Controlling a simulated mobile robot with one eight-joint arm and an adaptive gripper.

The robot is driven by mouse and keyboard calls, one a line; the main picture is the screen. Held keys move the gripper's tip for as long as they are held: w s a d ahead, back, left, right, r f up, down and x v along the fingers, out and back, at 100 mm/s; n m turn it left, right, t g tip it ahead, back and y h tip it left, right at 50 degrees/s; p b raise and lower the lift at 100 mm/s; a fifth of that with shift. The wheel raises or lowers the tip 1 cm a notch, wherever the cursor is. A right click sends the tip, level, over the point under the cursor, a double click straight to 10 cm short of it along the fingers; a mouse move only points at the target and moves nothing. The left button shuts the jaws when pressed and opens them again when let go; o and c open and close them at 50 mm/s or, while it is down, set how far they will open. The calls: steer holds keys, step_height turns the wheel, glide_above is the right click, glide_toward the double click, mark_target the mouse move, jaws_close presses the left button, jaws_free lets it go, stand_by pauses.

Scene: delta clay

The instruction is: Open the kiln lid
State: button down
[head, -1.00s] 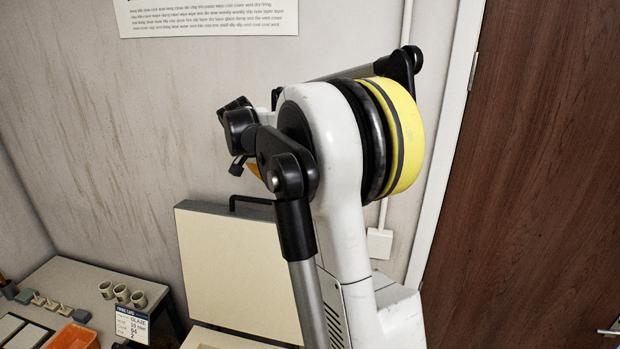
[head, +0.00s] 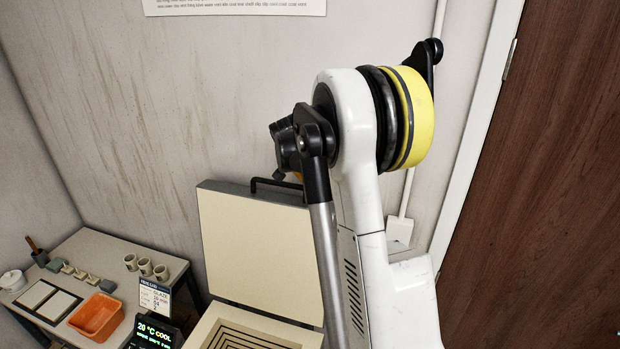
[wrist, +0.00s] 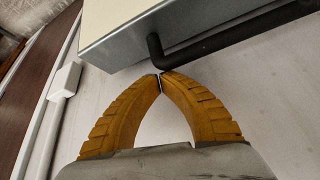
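The kiln lid (head: 255,250) stands raised, close to upright, behind the open kiln body (head: 265,331), whose stepped inside shows. The black lid handle (head: 268,184) is on the lid's upper edge. In the wrist view, the lid (wrist: 115,20) fills the top, with the handle (wrist: 215,42) running off to the right. My gripper (wrist: 160,77) has its orange fingertips together just below the bend of the handle. Nothing shows between the fingers. In the head view my arm hides most of the gripper.
A table at left holds an orange tray (head: 96,317), several cups and small blocks. A card (head: 155,297) and a display reading 20 °C COOL (head: 152,334) stand beside the kiln. A brown door (head: 545,190) is at right. A wall box (head: 399,232) sits behind my arm.

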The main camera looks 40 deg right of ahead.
steer(key=s+a+h+b, duration=0.1)
steer(key=s+a, duration=0.4)
steer(key=a, duration=0.3)
steer(key=s+a+t+h+b, duration=0.1)
steer(key=s+a+b, duration=0.1)
steer(key=s+a, duration=0.3)
steer(key=a, duration=0.4)
steer(key=shift+r+h+b, duration=0.3)
steer(key=shift+r, duration=0.1)
